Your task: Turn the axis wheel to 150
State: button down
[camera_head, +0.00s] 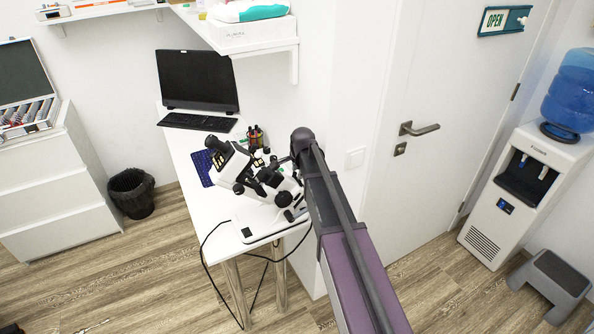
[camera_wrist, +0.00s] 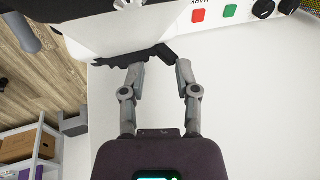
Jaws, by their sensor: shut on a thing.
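A white and black eye-test instrument (camera_head: 233,162) stands on the narrow white table in the head view, with black knobs on its side. In the wrist view its white and black body (camera_wrist: 105,38) fills the top left. My gripper (camera_wrist: 160,66) reaches this body from below in that view. Its two grey fingers are closed about a dark part (camera_wrist: 150,54) at the body's lower edge. I cannot tell whether this part is the axis wheel. No scale or number on the wheel is readable. In the head view my arm comes from the lower right and hides part of the instrument.
A monitor (camera_head: 197,80), a keyboard (camera_head: 197,122) and a pen holder (camera_head: 255,136) are on the table behind the instrument. A wall shelf (camera_head: 262,46) hangs above. Red (camera_wrist: 198,15) and green (camera_wrist: 230,11) buttons show in the wrist view. A black cable hangs at the table's front.

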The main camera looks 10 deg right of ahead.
jog(key=shift+s+d, duration=0.25)
jog(key=shift+s, duration=0.2)
jog(key=p+v, duration=0.1)
jog(key=p, duration=0.1)
jog(key=p+v, duration=0.1)
jog(key=v, duration=0.1)
jog(key=p+v, duration=0.2)
jog(key=shift+w+r+p, duration=0.2)
jog(key=shift+r+p, duration=0.15)
jog(key=shift+p+v, duration=2.1)
jog(key=shift+v, duration=0.05)
jog(key=shift+w, duration=0.1)
